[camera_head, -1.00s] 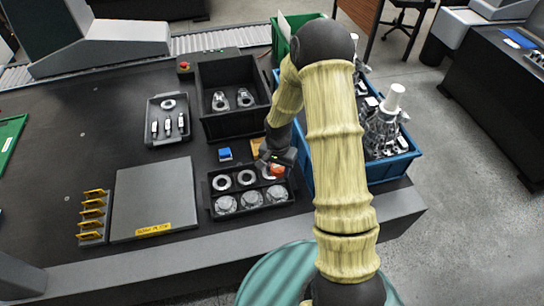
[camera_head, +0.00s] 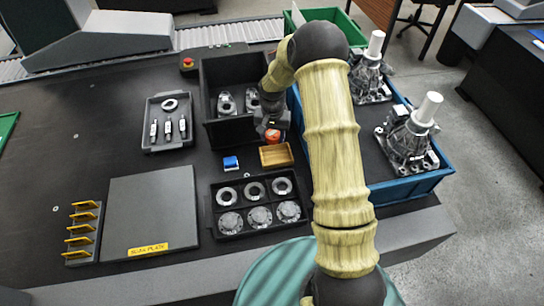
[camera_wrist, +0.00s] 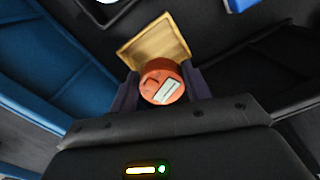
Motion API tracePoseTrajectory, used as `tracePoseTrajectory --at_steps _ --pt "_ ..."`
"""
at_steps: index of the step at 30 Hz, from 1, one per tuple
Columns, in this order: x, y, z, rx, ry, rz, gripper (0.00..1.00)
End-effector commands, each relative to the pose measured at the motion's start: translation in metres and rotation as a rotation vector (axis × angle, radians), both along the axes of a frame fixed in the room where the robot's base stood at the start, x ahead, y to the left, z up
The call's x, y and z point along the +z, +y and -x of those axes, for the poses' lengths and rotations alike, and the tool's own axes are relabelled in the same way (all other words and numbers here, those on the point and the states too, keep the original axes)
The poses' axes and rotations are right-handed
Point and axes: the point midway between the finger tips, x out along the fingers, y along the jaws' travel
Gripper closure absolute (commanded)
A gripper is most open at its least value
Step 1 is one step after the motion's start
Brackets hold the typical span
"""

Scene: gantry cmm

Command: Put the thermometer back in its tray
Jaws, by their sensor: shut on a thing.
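The thermometer is a round orange-red body with a small pale display (camera_wrist: 162,86), seen between the dark fingers of my gripper (camera_wrist: 160,92) in the wrist view. My gripper is shut on it. In the head view the thermometer (camera_head: 272,134) shows as an orange spot under my gripper (camera_head: 268,130). A small shallow wooden tray (camera_head: 277,155) lies on the dark table just in front of it, and appears empty. The tray also shows in the wrist view (camera_wrist: 154,42), just beyond the thermometer. I cannot tell the height of the thermometer above the table.
A black bin (camera_head: 218,128) with metal parts stands directly behind. A blue crate (camera_head: 440,172) with machine parts is at right. A black tray (camera_head: 240,207) of rings and discs lies in front. A small blue box (camera_head: 231,163) sits left of the wooden tray.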

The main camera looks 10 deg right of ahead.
Motion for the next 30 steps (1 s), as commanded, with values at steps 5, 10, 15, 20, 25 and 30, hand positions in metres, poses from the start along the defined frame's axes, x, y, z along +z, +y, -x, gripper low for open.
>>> tracePoseTrajectory --at_steps 5,10,15,20,25,30 --pt "-0.005 -0.017 0.001 -0.031 0.002 -0.001 0.8" --pt "-0.033 -0.018 0.002 -0.032 0.005 -0.001 0.8" --pt "-0.059 -0.005 0.001 -0.012 0.002 -0.001 0.8" --pt "-0.063 -0.001 0.0 -0.004 -0.001 -0.001 0.8" --pt "-0.063 -0.002 0.0 -0.006 0.0 -0.001 0.8" --pt "-0.079 -0.004 0.002 -0.009 0.003 0.0 0.8"
